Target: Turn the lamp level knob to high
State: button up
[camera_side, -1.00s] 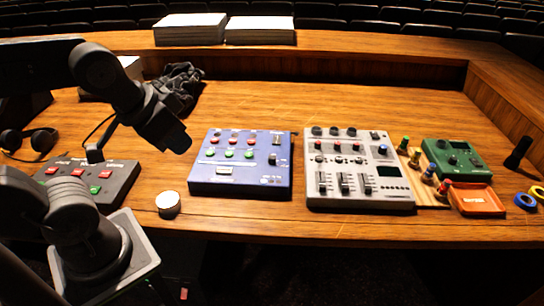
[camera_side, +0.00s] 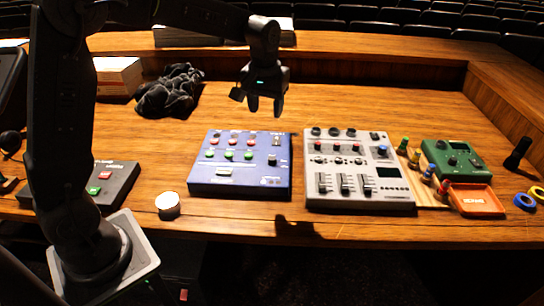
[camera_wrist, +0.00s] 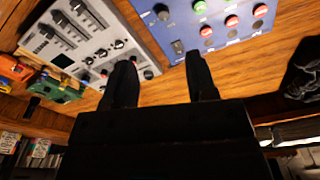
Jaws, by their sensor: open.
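My gripper (camera_side: 265,104) is open and empty, pointing down in the air above the back of the blue panel (camera_side: 205,181). In the wrist view its two fingers (camera_wrist: 160,85) stand apart with nothing between them. The blue panel has one larger black knob (camera_side: 272,160), which also shows in the wrist view (camera_wrist: 163,12). The grey mixer (camera_side: 350,203) has several small knobs, with a blue-capped knob (camera_side: 382,150) at its right. The green box (camera_side: 437,158) carries dark knobs too. The labels are too small to read, so I cannot tell which knob is the lamp level one.
A black button box (camera_side: 120,185) and a round white-topped tin (camera_side: 168,205) are at the left. Several coloured pegs (camera_side: 404,145), an orange tray (camera_side: 478,190) and tape rolls (camera_side: 525,202) are at the right. Dark cloth (camera_side: 168,90) lies behind.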

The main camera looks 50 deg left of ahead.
jog(key=n+g, duration=0.1)
send_near(272, 158)
notch_tip(272, 158, down, 9)
jog(key=shift+s+a+f, duration=0.15)
jog(key=shift+f, duration=0.05)
dwell(0.4)
jog(key=c, duration=0.9)
